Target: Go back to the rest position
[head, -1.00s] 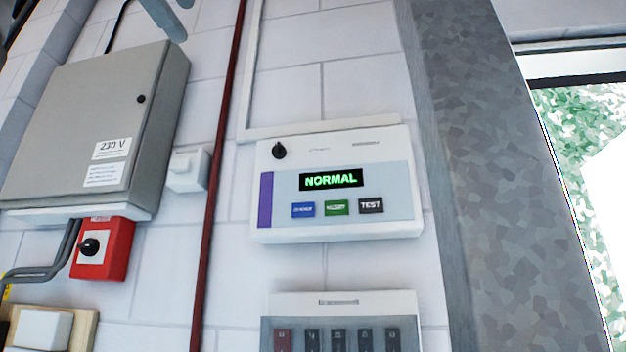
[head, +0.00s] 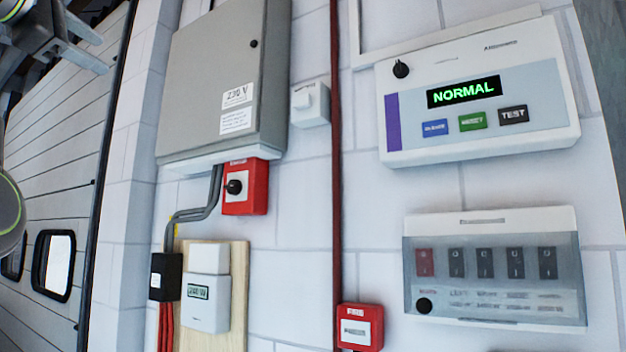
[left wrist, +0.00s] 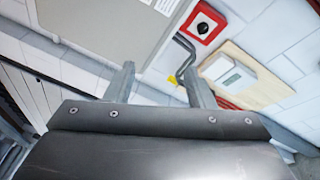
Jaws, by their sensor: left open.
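My left gripper (head: 90,50) shows at the top left edge of the head view, in front of the slatted door and away from the wall boxes. In the left wrist view its two fingers (left wrist: 158,70) stand apart with nothing between them. The grey 230 V cabinet and a red switch box lie beyond the fingers there. My right gripper is not in view.
The wall carries the grey cabinet (head: 225,80), red switch box (head: 245,187), alarm panel reading NORMAL (head: 478,130), a switch panel (head: 495,307), a fire call point (head: 360,327) and a thermostat-like box (head: 205,312). A dark red pipe (head: 335,170) runs down. A slatted door (head: 55,190) stands left.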

